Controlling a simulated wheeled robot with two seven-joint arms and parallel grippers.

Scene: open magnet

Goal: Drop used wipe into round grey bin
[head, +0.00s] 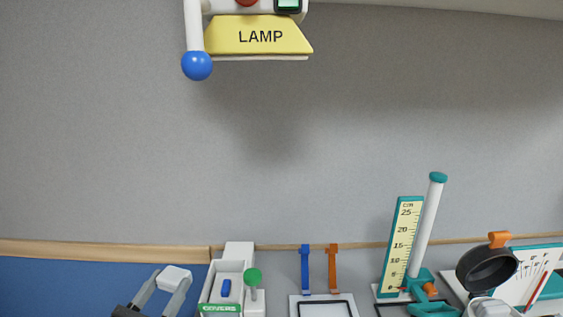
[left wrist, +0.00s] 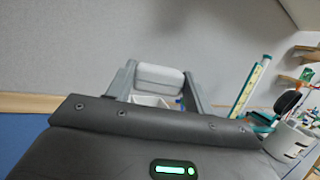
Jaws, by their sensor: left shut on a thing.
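I cannot make out the round grey bin in either view.
A white tray marked COVERS (head: 220,307) stands just right of my left gripper. A yellow LAMP sign (head: 259,37) hangs above.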

